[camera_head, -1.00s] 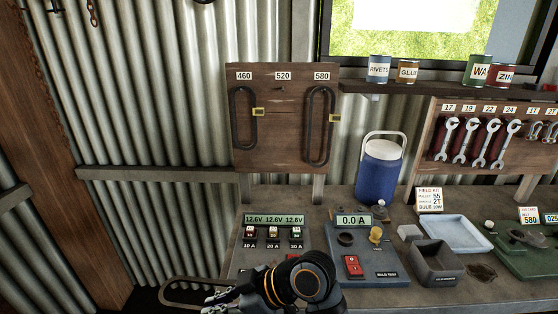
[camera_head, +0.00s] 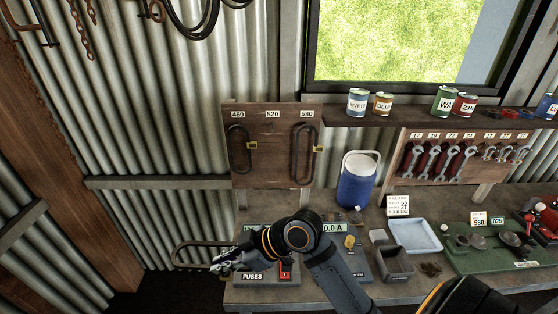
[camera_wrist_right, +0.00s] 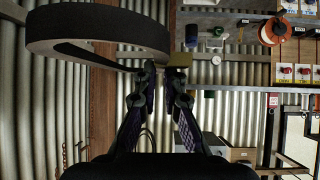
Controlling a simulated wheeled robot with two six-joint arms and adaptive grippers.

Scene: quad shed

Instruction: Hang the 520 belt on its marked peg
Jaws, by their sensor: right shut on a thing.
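A dark belt loop (camera_head: 195,243) is held by my right gripper (camera_head: 216,266), low in front of the bench's left end. In the right wrist view the belt (camera_wrist_right: 100,25) fills the upper left, with a yellowish tag (camera_wrist_right: 180,60) by the fingertips (camera_wrist_right: 167,80). The fingers are shut on the belt. The wooden peg board (camera_head: 272,165) is above and beyond the gripper. Its 520 label (camera_head: 272,114) is in the middle, with no belt hanging below it. The 460 belt (camera_head: 238,150) and 580 belt (camera_head: 302,150) hang on either side. My left gripper is out of view.
The bench carries a fuse panel, a blue jug (camera_head: 357,182), a pale blue tray (camera_head: 414,236) and a grey bin (camera_head: 395,263). A shelf (camera_head: 380,118) with cans is right of the board, above a wrench rack. Bare corrugated wall (camera_head: 150,130) lies left of the board.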

